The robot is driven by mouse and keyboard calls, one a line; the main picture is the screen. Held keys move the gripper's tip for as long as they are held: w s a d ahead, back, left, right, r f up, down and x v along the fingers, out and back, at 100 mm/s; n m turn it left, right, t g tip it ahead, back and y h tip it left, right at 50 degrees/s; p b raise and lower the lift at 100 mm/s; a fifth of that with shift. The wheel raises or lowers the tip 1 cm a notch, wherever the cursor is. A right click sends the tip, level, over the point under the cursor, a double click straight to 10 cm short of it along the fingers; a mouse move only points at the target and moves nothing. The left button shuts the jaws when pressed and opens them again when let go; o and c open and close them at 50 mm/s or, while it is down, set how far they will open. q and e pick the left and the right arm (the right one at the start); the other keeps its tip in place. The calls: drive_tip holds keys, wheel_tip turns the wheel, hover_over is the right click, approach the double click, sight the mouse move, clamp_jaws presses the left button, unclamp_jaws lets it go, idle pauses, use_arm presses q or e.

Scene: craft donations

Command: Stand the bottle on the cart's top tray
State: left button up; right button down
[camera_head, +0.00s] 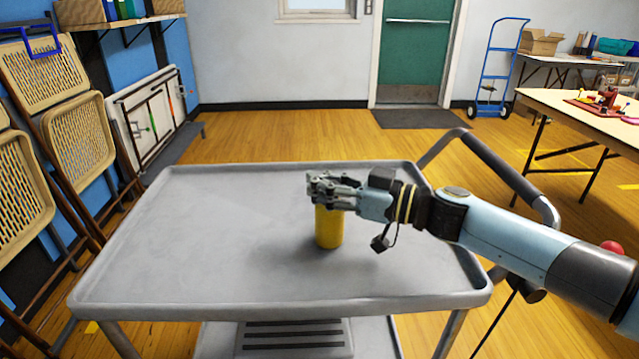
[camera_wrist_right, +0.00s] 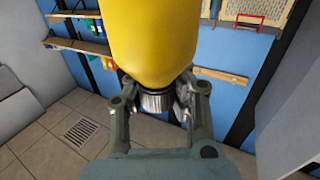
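The yellow bottle (camera_head: 329,228) is upright over the middle of the cart's grey top tray (camera_head: 200,260). Its base is at or just above the tray; I cannot tell whether they touch. My right gripper (camera_head: 326,190) comes in from the right and is around the bottle's top end. In the right wrist view, the gripper's fingers (camera_wrist_right: 158,103) are closed on the ridged silvery cap, and the yellow body (camera_wrist_right: 155,40) extends from it. In the head view the gripper hides the cap. My left gripper is not in view.
The rest of the tray is bare, with a raised rim all round. The cart's dark push handle (camera_head: 500,165) rises at the right, behind my right arm. Folding chairs (camera_head: 75,140) lean at the left. A table (camera_head: 560,105) with craft items stands at the right.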

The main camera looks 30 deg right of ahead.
drive_tip(key=shift+f, duration=0.15)
drive_tip(key=c, duration=1.3)
unclamp_jaws()
drive_tip(key=shift+s+r, duration=0.1)
drive_tip(key=shift+r, duration=0.1)
drive_tip(key=v, duration=0.7)
drive_tip(key=shift+s+d+b, duration=0.15)
drive_tip(key=shift+b, duration=0.15)
